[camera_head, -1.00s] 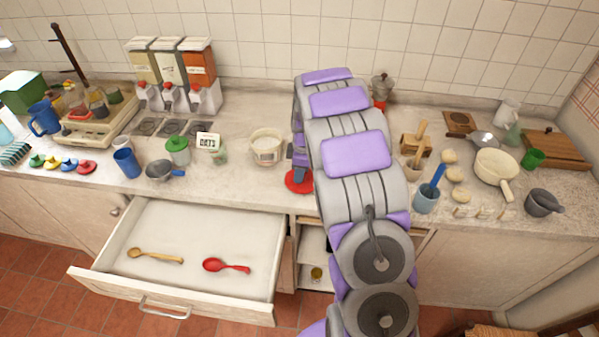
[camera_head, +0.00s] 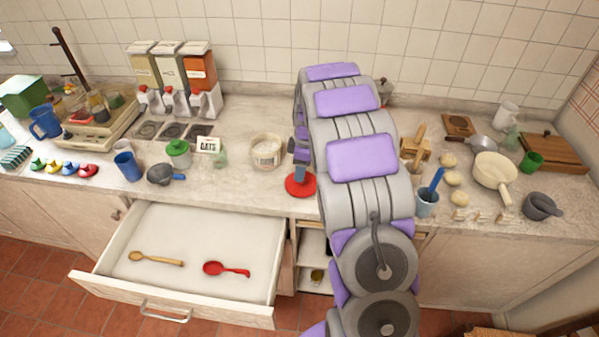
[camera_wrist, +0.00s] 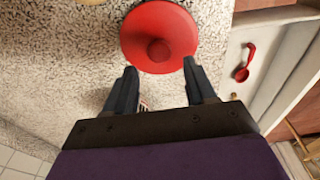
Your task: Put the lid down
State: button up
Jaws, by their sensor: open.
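The red round lid (camera_head: 300,186) lies on the counter near its front edge, just right of the open drawer. In the wrist view the lid (camera_wrist: 158,36) shows its round knob facing my gripper. My gripper (camera_wrist: 160,82) is open, with its two fingers apart and nothing between them. The fingertips are at the lid's near rim, one to each side; I cannot tell whether they touch it. In the head view my gripper (camera_head: 302,160) is partly hidden by my arm, just above and behind the lid.
An open drawer (camera_head: 200,225) with a wooden spoon (camera_head: 155,258) and a red spoon (camera_head: 225,269) juts out below. A white tub (camera_head: 266,152) stands left of the lid. A blue-handled cup (camera_head: 427,203) and a mortar (camera_head: 541,206) stand to the right.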

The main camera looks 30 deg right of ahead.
notch_tip(320, 180, up, 8)
jog(key=p, duration=0.2)
jog(key=s+a+r+m+g, duration=0.1)
jog(key=s+a+r+m, duration=0.25)
jog(key=s+a, duration=0.4)
jog(key=s+a+r+m, duration=0.2)
jog(key=s+a+r, duration=0.25)
jog(key=s, duration=0.65)
jog(key=s+a+m, duration=0.2)
jog(key=s, duration=0.8)
jog(key=s+a+m+g+h, duration=0.1)
jog(key=s+a+m, duration=0.1)
jog(key=s, duration=0.9)
jog(key=shift+s+f+m+g, duration=0.3)
jog(key=shift+f+m, duration=0.05)
jog(key=shift+m, duration=0.5)
